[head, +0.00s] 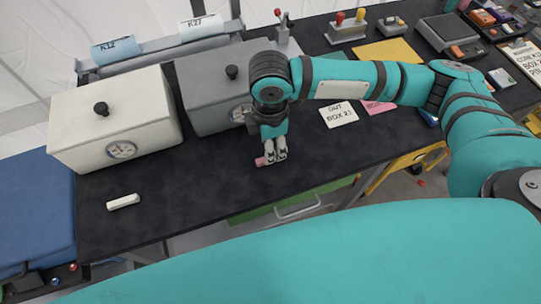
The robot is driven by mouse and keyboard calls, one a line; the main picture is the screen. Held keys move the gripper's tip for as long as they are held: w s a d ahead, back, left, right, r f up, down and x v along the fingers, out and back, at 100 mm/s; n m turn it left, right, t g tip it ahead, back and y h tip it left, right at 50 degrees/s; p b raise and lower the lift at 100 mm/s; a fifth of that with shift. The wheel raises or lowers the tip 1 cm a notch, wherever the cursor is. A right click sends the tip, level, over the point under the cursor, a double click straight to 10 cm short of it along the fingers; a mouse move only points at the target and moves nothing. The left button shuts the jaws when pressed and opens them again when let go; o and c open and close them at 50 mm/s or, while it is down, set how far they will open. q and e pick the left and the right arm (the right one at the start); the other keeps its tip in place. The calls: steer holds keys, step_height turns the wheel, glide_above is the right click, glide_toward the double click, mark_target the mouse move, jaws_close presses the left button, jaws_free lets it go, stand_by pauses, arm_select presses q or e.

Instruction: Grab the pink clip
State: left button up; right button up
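My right arm comes in from the right, and its gripper (275,157) points down at the black tabletop near the front edge. A small pink piece, which looks like the pink clip (259,162), shows at the left fingertip, low at the table surface. The fingers hide the rest of it. The two fingers are close together, and I cannot tell whether they are closed on the clip. My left gripper is not in view.
A cream box (110,125) and a grey box (205,95), each with a dial, stand behind and left. A white block (123,202) lies at the front left. Paper cards (338,114) lie right of the gripper. The front-left tabletop is mostly clear.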

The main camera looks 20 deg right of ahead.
step_height(320, 180, down, 5)
steer(key=shift+d+f+p, duration=0.1)
steer(key=shift+p, duration=0.45)
steer(key=shift+c, duration=0.2)
steer(key=c, duration=0.8)
